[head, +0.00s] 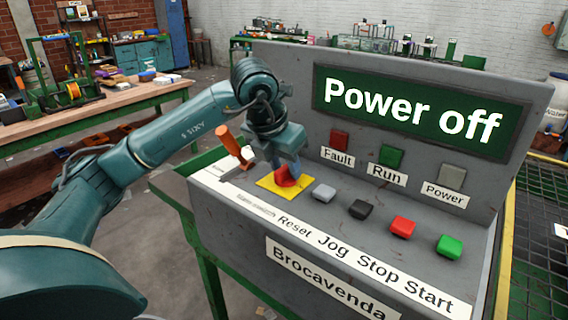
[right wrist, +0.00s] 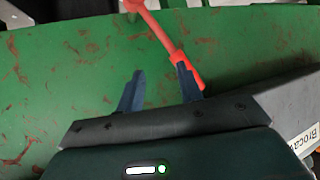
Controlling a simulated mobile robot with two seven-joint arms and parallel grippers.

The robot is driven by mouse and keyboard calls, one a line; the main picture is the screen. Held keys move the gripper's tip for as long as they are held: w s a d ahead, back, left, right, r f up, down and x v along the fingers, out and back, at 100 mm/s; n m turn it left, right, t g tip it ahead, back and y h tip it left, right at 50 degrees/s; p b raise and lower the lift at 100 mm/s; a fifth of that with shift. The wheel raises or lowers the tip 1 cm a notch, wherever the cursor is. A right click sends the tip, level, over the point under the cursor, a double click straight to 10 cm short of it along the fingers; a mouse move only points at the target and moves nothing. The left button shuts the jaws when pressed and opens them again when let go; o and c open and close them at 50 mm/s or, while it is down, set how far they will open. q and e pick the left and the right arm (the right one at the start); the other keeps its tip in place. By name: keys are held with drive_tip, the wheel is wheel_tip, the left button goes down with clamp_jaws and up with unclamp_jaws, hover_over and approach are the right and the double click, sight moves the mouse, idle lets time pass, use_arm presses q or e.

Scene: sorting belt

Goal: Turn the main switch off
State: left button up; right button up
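A lever with an orange handle (head: 229,141) stands tilted at the left end of the grey console. My left gripper (head: 283,168) is right of it, pointing down at the red mushroom button (head: 286,178) on a yellow plate (head: 271,184). It partly hides the button; finger gap and contact are unclear. In the right wrist view, my right gripper (right wrist: 161,88) has its fingers apart with nothing between them. A red rod with a thick end (right wrist: 187,71) lies beyond the fingertips, near the right finger, against a rusty green surface (right wrist: 80,70). Whether it is the main switch is unclear.
The console display (head: 413,110) reads "Power off". Grey, black, red and green buttons (head: 403,227) line the console, with Fault, Run and Power lamps (head: 391,156) above. A wooden workbench (head: 100,104) stands at the left. Grey floor lies between bench and console.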

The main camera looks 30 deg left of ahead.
use_arm(q)
drive_tip(key=v, duration=1.3)
drive_tip(key=shift+r, duration=0.1)
idle(0.3)
